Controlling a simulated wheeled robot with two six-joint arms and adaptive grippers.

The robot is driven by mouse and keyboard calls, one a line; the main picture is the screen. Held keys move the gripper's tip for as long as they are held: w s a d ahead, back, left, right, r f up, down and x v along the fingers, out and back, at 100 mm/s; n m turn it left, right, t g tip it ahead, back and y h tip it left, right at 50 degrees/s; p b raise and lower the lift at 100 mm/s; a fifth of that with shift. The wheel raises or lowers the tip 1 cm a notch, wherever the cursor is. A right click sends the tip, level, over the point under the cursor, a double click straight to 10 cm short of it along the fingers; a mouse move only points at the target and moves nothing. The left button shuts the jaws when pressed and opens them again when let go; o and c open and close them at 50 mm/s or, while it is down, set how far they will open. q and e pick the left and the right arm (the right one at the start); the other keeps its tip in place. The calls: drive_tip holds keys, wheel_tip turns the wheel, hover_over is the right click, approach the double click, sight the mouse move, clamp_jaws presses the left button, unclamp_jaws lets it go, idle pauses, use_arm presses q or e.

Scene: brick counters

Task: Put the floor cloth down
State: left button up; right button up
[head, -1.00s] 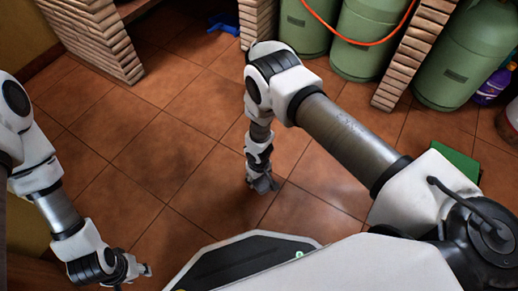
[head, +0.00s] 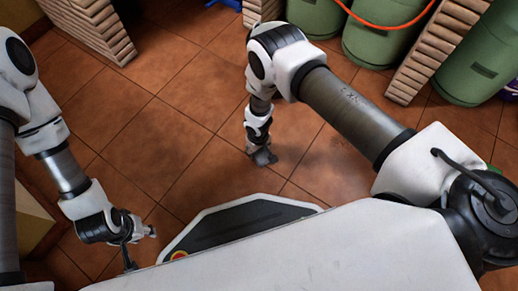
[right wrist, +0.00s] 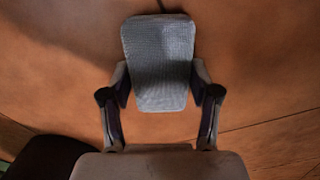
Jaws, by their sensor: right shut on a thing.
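The floor cloth (right wrist: 158,62) shows in the right wrist view as a grey, woven, flat folded pad. It sits upright in the picture between the two fingers of my right gripper, which is shut on it. In the head view my right gripper (head: 263,157) points down at the tiles, low over the floor; whether the cloth touches the floor I cannot tell. The cloth cannot be made out from the gripper there. My left gripper (head: 141,248) hangs at the lower left, its fingers spread and empty.
Green gas cylinders (head: 384,36) with an orange hose (head: 385,23) stand at the back right. Brick piers (head: 438,50) and (head: 93,28) flank the area. A blue object (head: 223,3) lies at the top edge. The tiled floor (head: 150,135) in the middle is clear.

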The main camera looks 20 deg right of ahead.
drive_tip(key=o, duration=1.1)
drive_tip(key=shift+f, duration=0.15)
wheel_tip(320, 180, up, 12)
drive_tip(key=p, duration=0.8)
drive_tip(key=shift+r+p, duration=0.2)
drive_tip(key=shift+p, duration=0.2)
